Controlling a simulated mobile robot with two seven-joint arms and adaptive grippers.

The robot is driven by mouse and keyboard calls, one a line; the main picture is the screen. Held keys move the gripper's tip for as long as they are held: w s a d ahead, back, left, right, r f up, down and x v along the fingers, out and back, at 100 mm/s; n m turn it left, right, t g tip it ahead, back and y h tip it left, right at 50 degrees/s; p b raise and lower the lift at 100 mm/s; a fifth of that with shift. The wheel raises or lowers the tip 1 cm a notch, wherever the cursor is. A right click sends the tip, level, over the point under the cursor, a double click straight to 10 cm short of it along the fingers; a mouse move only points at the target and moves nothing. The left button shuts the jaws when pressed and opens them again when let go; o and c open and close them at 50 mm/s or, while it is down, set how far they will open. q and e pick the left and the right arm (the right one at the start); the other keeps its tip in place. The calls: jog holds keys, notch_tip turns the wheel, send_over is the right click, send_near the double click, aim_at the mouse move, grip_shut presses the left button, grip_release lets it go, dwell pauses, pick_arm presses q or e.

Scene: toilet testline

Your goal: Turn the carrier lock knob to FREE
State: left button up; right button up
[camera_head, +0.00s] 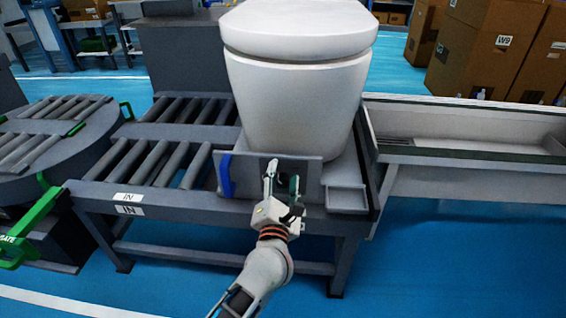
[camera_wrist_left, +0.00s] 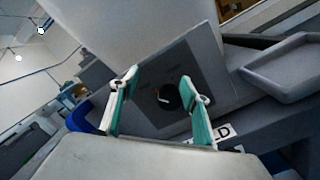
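The carrier lock knob (camera_wrist_left: 168,97) is a dark round knob with a white mark, on a grey panel (camera_wrist_left: 211,69) in the left wrist view. A white label ending in "LD" (camera_wrist_left: 222,132) is beside it, partly hidden by a finger. In the head view the panel (camera_head: 249,176) stands below the white toilet (camera_head: 293,95), and my gripper mostly hides the knob. My left gripper (camera_head: 282,180) is open in front of the panel. In the wrist view its two teal fingers (camera_wrist_left: 155,100) are apart, with the knob showing between them. I see no contact. My right gripper is out of view.
A blue handle (camera_head: 226,176) is at the panel's left edge. A small grey tray (camera_head: 346,199) is just right of the panel. A roller conveyor (camera_head: 165,160) lies left, a long trough (camera_head: 470,150) right. A green lever (camera_head: 38,215) marks the turntable's side.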

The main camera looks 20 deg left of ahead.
aim_at(282, 158)
pick_arm(q)
notch_tip(282, 158, up, 7)
jog(key=shift+a+f, duration=0.1)
jog(key=shift+f, duration=0.1)
jog(key=shift+s, duration=0.1)
dwell(0.4)
